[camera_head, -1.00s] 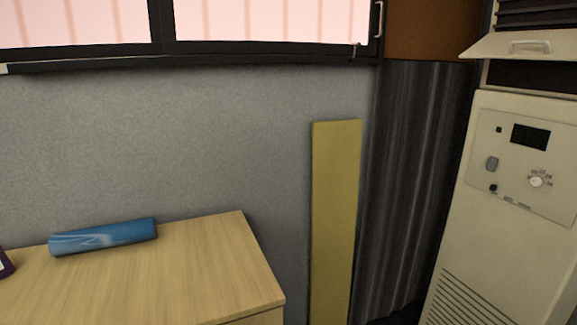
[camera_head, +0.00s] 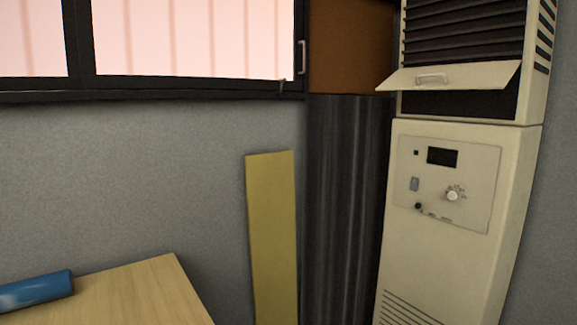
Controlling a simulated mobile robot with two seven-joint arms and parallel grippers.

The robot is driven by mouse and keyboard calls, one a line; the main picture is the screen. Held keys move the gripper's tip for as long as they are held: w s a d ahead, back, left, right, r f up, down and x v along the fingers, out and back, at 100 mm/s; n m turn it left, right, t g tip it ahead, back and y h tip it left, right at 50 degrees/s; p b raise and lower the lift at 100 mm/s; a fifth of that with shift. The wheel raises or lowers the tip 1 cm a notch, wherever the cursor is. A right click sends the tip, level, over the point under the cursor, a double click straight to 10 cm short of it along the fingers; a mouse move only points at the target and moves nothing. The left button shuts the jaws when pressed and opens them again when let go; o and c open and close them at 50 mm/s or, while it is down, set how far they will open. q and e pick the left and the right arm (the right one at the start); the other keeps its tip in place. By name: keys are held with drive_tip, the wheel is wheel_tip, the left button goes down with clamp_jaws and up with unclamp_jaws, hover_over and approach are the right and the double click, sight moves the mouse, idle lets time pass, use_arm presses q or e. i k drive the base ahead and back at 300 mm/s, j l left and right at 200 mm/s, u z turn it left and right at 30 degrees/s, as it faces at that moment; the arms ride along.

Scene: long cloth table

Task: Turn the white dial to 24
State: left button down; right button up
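The white dial (camera_head: 452,196) is a small round knob on the control panel (camera_head: 484,163) of a tall cream cabinet unit (camera_head: 398,265) at the right. Small marks ring the dial, too small to read, so its setting cannot be told. A dark display (camera_head: 442,157) sits above the dial, a grey switch (camera_head: 414,184) to its left, and a small black knob (camera_head: 418,206) to its lower left. Neither of my grippers is in view.
A wooden table (camera_head: 140,290) with a blue cylinder (camera_head: 36,291) stands at lower left. A yellow board (camera_head: 272,235) leans on the grey wall beside a dark column (camera_head: 345,210). A flap (camera_head: 455,77) with a handle juts out above the panel.

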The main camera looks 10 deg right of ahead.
sight(452, 196)
drive_tip(key=z, duration=1.3)
